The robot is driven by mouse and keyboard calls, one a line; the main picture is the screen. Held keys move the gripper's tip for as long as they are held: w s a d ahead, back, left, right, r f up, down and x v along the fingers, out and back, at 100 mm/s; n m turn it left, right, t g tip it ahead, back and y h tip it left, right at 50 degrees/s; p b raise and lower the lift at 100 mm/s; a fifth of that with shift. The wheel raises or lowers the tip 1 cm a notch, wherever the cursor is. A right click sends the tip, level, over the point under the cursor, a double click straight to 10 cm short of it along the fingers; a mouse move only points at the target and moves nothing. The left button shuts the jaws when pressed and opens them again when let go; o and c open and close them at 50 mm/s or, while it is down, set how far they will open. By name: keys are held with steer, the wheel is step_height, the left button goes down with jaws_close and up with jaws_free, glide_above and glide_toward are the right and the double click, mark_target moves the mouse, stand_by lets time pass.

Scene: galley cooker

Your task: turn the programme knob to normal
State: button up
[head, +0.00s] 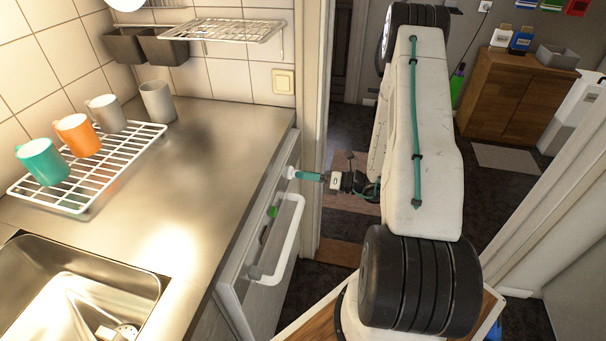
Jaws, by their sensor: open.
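The appliance (236,290) under the counter has a light front panel and a white bar handle (292,240). A small white round knob (290,172) sticks out near the far end of that front. My gripper (300,175) has teal fingers and reaches left to the knob. The fingertips are at the knob, open; I cannot tell whether they touch it. The knob's pointer and any programme markings are too small to read. A small green spot (272,212) shows on the panel behind the handle.
The steel counter (200,190) holds a white wire rack (80,195) with teal, orange and grey mugs. Another grey mug (158,101) stands behind it. A sink (60,300) is at the front left. A door frame (314,120) rises just beyond the appliance.

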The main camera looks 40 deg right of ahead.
steer(key=shift+x, duration=0.95)
steer(key=c, duration=1)
steer(key=shift+d, duration=0.1)
steer(key=m, duration=0.4)
steer(key=shift+m, duration=0.4)
steer(key=m, duration=0.4)
steer(key=shift+m, duration=0.3)
steer(key=o, duration=1)
